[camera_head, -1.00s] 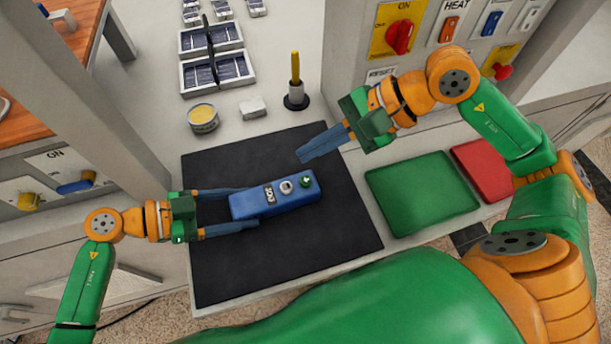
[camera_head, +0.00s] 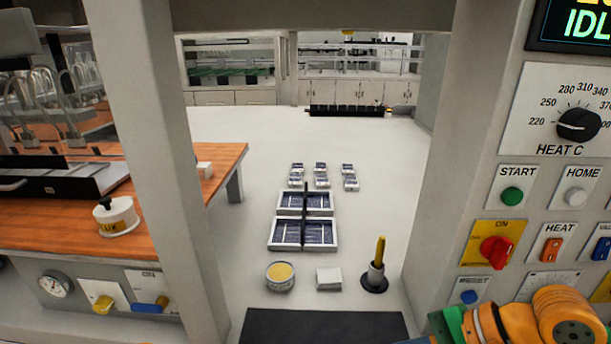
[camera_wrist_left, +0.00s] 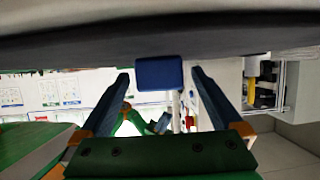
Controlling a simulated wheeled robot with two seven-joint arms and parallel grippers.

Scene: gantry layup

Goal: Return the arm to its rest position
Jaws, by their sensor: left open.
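My left gripper (camera_wrist_left: 160,80) shows in the left wrist view with its two blue fingers spread apart. A blue block (camera_wrist_left: 160,68) shows end-on in the gap between the fingertips, with space on both sides. I cannot tell how far it is from the tips. In the head view the left arm and the block are out of frame. My right arm enters that view at the bottom right, by the control panel; its right gripper (camera_head: 448,328) is only partly in frame, with the fingers cut off.
The black mat (camera_head: 320,326) shows at the bottom edge. Beyond it stand a tin (camera_head: 280,276), a white block (camera_head: 328,279), a yellow-handled tool in a holder (camera_head: 376,270) and dark-panelled trays (camera_head: 303,234). Posts flank the opening; a control panel (camera_head: 550,190) is at right.

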